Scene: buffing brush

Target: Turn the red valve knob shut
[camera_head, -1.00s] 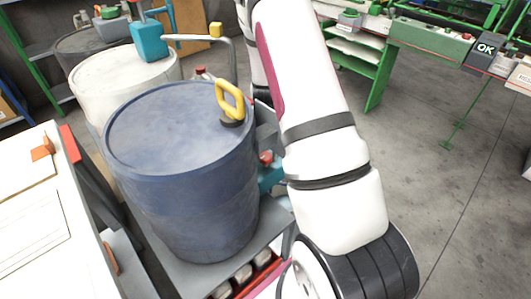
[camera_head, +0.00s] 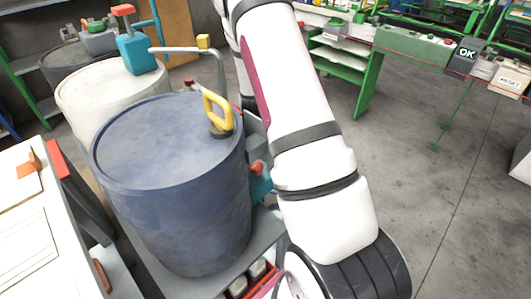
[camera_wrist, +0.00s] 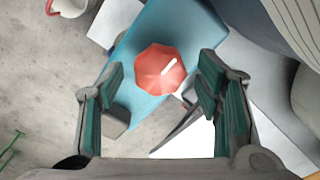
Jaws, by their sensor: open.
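The red valve knob (camera_wrist: 160,70) is faceted, with a white bar mark on its top. It sits on a teal body (camera_wrist: 150,38) in the wrist view. My gripper (camera_wrist: 162,76) is open, with its green-padded fingers on the left and right of the knob. Gaps show between the fingers and the knob, and I cannot tell how far above it they are. In the head view, a small red knob (camera_head: 257,167) on a teal body shows beside the blue barrel, partly hidden by my arm. My gripper is not visible there.
The blue barrel (camera_head: 165,205) with a yellow handle (camera_head: 219,110) stands close left of my arm. Another teal body with a red knob (camera_head: 123,10) is behind it, by a white barrel (camera_head: 115,88). Green shelving (camera_head: 345,68) stands back right.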

